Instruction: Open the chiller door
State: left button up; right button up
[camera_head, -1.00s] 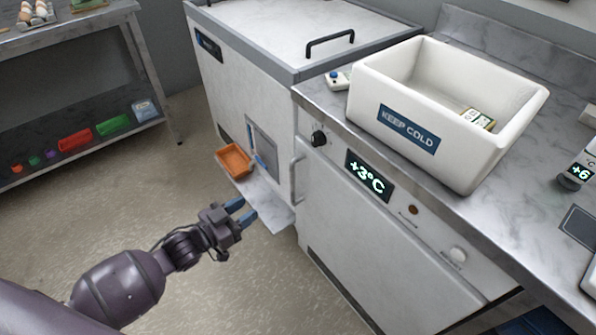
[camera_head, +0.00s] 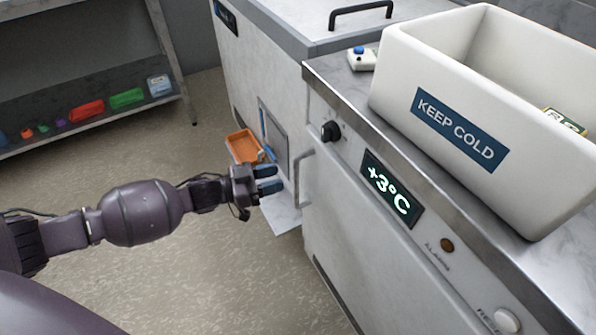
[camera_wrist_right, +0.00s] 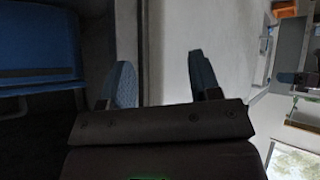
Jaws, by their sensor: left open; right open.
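The chiller is the white unit with the lit "+3°C" display (camera_head: 391,189). Its pale door (camera_head: 365,250) looks shut, with a vertical bar handle (camera_head: 302,180) at its left edge. My left gripper (camera_head: 279,177) is open and empty, its blue fingers pointing right, just left of the handle in the picture. A small gap shows between the fingertips and the handle. My right gripper (camera_wrist_right: 163,80) shows only in the right wrist view. It is open, with nothing between its blue fingers and a pale flat surface beyond.
A white "KEEP COLD" bin (camera_head: 440,115) stands on the marble counter. A metal chute with an orange tray (camera_head: 244,147) juts from the neighbouring machine, close behind my left gripper. A shelf (camera_head: 100,118) stands at the back left. Floor in front is clear.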

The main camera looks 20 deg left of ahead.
pick_arm(q)
jog(key=b+x, duration=0.1)
jog(key=x, duration=0.5)
jog(key=shift+w+d, duration=0.1)
jog(key=shift+c, duration=0.3)
grip_shut()
